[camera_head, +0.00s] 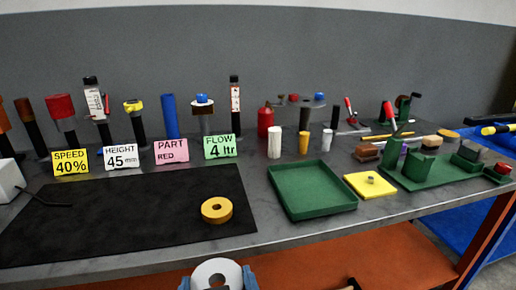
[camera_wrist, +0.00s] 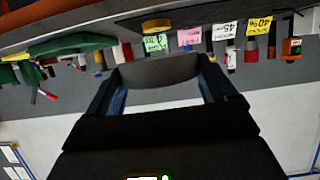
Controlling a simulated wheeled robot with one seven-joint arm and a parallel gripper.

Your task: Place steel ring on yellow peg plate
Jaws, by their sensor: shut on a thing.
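The steel ring (camera_head: 214,265) is pale grey and shows at the bottom edge of the head view, partly cut off. My gripper (camera_head: 217,279) has blue fingers on either side of the ring and is shut on it. In the wrist view my gripper (camera_wrist: 160,85) holds the ring (camera_wrist: 160,69), seen as a dark curved band between the fingers. The ring is held in front of the bench's near edge, apart from the bench top. The yellow peg plate (camera_head: 359,185) lies on the bench to the right, with a small grey peg (camera_head: 370,180) standing on it.
A green tray (camera_head: 312,211) lies left of the plate, and a green fixture base (camera_head: 437,178) lies right of it. A yellow ring (camera_head: 217,210) lies on the black mat (camera_head: 120,215). Signs and upright tools line the back. An orange shelf (camera_head: 400,255) is below.

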